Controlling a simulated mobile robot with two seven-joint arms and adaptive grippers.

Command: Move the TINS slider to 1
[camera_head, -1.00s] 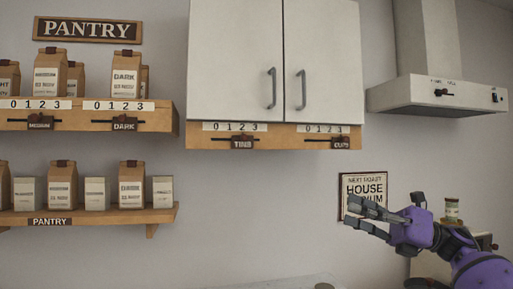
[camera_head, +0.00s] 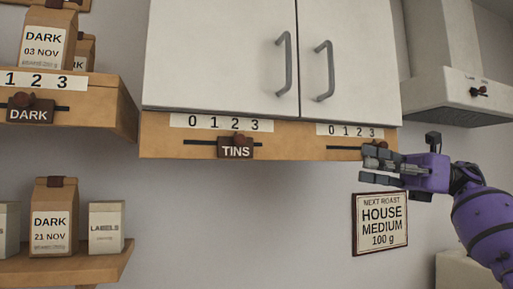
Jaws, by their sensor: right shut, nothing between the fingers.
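The TINS slider (camera_head: 235,148) is a dark block with a small reddish knob on a black track. The track runs along the wooden strip (camera_head: 290,148) under the white wall cabinet. The slider stands below the 2 on its 0 1 2 3 scale (camera_head: 222,124). My right gripper (camera_head: 366,166) is shut and empty, with its fingers pointing left. It is well to the right of the TINS slider, in front of the strip's right end. It covers most of the second slider there, so its label is hidden. My left gripper is out of view.
The white cabinet (camera_head: 220,55) has two handles above the strip. A wooden shelf with a DARK slider (camera_head: 30,112) is at the left. A range hood (camera_head: 470,95) is at the right. A roast sign (camera_head: 381,223) hangs below my right gripper. Bare wall lies below the TINS slider.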

